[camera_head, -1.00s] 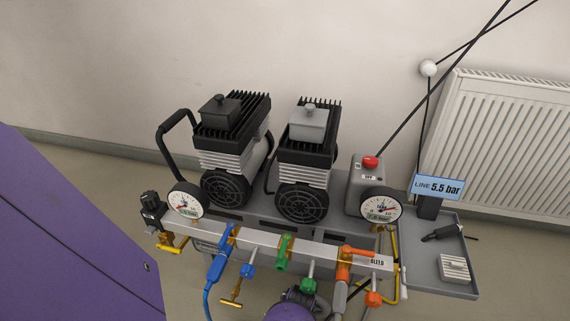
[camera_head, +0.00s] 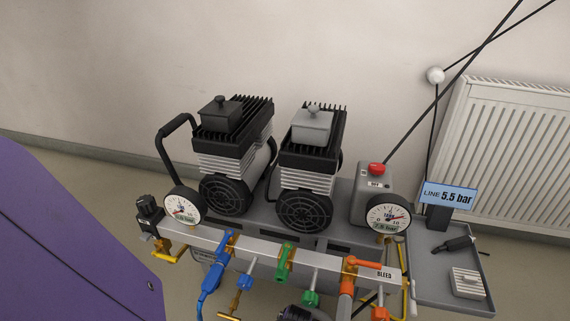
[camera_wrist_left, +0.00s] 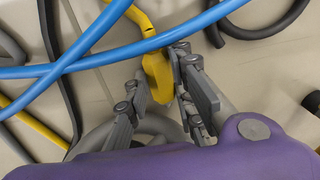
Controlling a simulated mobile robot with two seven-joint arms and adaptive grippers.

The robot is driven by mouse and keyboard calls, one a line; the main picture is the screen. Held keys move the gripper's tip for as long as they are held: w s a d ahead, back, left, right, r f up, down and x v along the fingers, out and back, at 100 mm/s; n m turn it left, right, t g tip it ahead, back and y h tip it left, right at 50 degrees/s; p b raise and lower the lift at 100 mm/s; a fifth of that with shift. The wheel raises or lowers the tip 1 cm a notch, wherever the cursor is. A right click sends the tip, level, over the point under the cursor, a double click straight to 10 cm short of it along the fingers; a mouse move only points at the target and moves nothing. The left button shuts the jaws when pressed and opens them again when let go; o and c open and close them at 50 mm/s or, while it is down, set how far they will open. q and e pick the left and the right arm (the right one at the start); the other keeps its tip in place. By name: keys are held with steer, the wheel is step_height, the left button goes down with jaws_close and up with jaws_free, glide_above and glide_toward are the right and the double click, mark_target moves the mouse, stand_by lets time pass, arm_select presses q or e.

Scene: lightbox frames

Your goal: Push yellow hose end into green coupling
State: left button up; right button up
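The green coupling (camera_head: 285,260) sits on the front of the grey manifold bar (camera_head: 240,249), between a blue coupling (camera_head: 223,255) and an orange one (camera_head: 350,272). In the left wrist view the yellow hose end (camera_wrist_left: 157,76) lies between the fingers of my left gripper (camera_wrist_left: 160,84), which appear to touch it on both sides. The yellow hose curves away at the top of that view. The head view does not show my gripper fingers; a purple and dark part of mine shows at its bottom edge. My right gripper is not in view.
Blue hoses (camera_wrist_left: 100,58) cross beside the yellow hose end in the wrist view. A green knob (camera_head: 311,299) and a blue knob (camera_head: 245,283) stick out below the bar. Two gauges and two compressors stand behind. A grey tray (camera_head: 430,285) is at right.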

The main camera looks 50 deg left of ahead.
arm_select(q)
jaws_close()
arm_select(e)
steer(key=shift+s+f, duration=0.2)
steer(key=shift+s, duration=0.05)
arm_select(q)
steer(key=shift+s, duration=0.1)
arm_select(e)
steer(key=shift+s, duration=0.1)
arm_select(q)
steer(key=shift+s+d+r+p, duration=0.25)
steer(key=shift+r+p, duration=0.2)
steer(key=shift+p, duration=0.15)
steer(key=s+d+r+p, duration=0.6)
steer(key=s+r+p, duration=0.1)
steer(key=s+p, duration=0.3)
steer(key=shift+s+d, duration=0.4)
steer(key=shift+s, duration=0.25)
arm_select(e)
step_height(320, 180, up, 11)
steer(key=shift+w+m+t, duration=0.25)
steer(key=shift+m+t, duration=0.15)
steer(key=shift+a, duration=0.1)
